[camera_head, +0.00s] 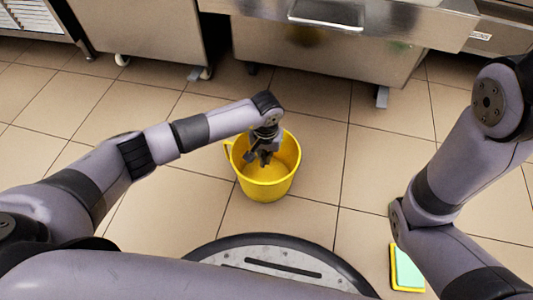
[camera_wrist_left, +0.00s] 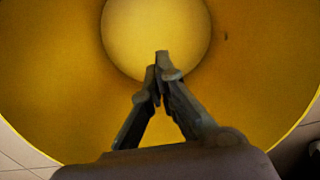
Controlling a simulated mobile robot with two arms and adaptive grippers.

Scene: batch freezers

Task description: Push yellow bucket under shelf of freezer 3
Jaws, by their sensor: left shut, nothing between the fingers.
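The yellow bucket (camera_head: 265,187) stands upright on the tiled floor in front of my base, with its handle on the left side. My left gripper (camera_head: 265,161) reaches over the bucket from the left, pointing down into its opening. In the left wrist view the shut fingers (camera_wrist_left: 160,68) are seen against the bucket's inner wall and round bottom (camera_wrist_left: 155,25), with nothing between them. I cannot tell whether the fingers touch the bucket. My right arm shows at the right of the head view, but its gripper is not seen. A steel freezer (camera_head: 310,62) with a projecting shelf (camera_head: 325,13) stands behind the bucket.
Another steel unit (camera_head: 140,38) on wheels stands at the back left. A yellow and green sponge-like item (camera_head: 407,268) lies on the floor at the lower right, by my right arm. The tiles between the bucket and the freezer are clear.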

